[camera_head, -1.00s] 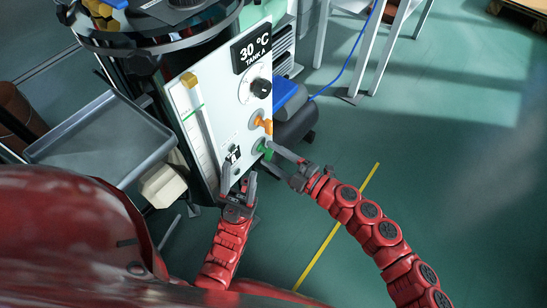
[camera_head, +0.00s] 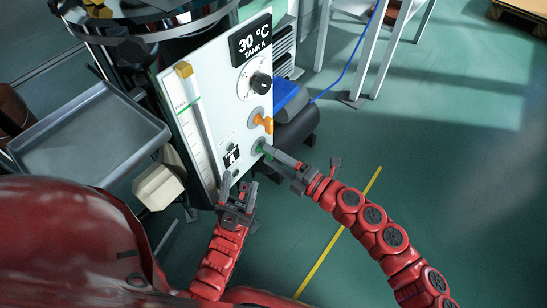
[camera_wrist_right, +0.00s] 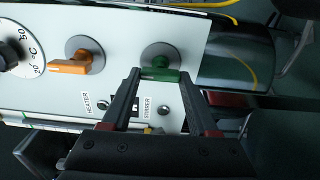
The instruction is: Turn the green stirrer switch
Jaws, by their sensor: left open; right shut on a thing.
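The green stirrer switch (camera_head: 259,148) is on the lower part of the white panel (camera_head: 220,110), below the orange switch. In the right wrist view the green switch (camera_wrist_right: 160,72) has a round base and a handle lying crosswise, above the STIRRER label (camera_wrist_right: 148,106). My right gripper (camera_head: 268,151) is shut on the handle, with one finger at each end of it in the wrist view (camera_wrist_right: 160,76). The fingers partly hide the switch in the head view. My left gripper (camera_head: 236,178) is open and empty, in front of the panel's lower edge.
The orange heater switch (camera_head: 262,120) and a black dial (camera_head: 260,83) sit above the green switch. A gauge with a yellow top (camera_head: 184,70) runs along the panel's left side. A grey tray (camera_head: 90,140) stands left.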

